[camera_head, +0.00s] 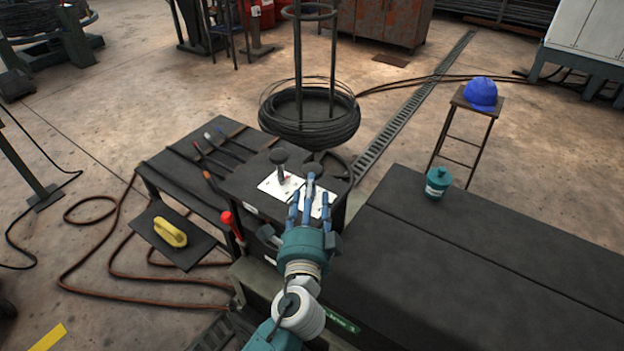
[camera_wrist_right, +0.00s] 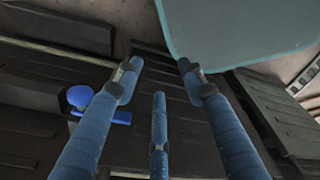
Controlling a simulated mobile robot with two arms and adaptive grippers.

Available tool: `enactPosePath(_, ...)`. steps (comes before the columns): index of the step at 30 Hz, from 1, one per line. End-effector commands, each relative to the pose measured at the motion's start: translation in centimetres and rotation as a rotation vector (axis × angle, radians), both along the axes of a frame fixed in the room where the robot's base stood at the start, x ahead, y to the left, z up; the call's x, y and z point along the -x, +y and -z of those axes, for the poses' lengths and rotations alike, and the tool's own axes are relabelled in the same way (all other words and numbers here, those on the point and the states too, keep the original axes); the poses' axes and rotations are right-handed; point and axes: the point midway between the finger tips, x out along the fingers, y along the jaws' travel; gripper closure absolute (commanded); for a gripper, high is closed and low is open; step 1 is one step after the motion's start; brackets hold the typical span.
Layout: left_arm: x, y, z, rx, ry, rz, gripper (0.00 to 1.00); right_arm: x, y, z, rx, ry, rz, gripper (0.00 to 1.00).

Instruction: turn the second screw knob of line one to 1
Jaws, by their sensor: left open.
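A dark box (camera_head: 240,190) carries two white plates. A dark screw knob (camera_head: 279,157) stands upright on the left white plate (camera_head: 272,187). Another dark knob (camera_head: 315,168) shows just beyond my fingertips, and the right white plate (camera_head: 319,209) lies partly under my fingers. My left gripper (camera_head: 309,190) is open over the right plate, with its blue fingers at or near that knob. Whether they touch it is hidden.
A red-handled tool (camera_head: 229,222) stands at the box's front left. A yellow object (camera_head: 170,232) lies on a low dark shelf. A wire coil (camera_head: 310,118) stands behind. A blue object (camera_wrist_right: 88,102) shows in the wrist view.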

Motion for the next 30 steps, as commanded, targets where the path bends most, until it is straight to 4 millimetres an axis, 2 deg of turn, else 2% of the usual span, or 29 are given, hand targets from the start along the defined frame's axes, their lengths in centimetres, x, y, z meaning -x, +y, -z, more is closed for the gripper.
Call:
enactPosePath(3,2.4,0.2,0.1,0.0,0.003,0.001,0.54,0.0,0.0,0.0,0.0,0.0,0.0,0.6)
enactPosePath(9,4.6,0.3,0.1,-0.001,0.001,0.0,0.54,0.0,0.0,0.0,-0.001,0.0,0.0,0.6)
enactPosePath(26,5.0,0.3,0.1,0.0,0.001,0.0,0.54,0.0,0.1,0.0,-0.001,0.0,0.0,0.6)
enactPosePath(28,5.1,0.6,0.2,0.007,0.008,-0.007,0.54,0.0,0.1,0.0,-0.001,0.0,0.0,0.6)
enactPosePath(30,5.1,1.8,0.7,0.042,0.033,-0.033,0.54,0.0,0.1,0.0,-0.001,0.0,0.0,0.6)
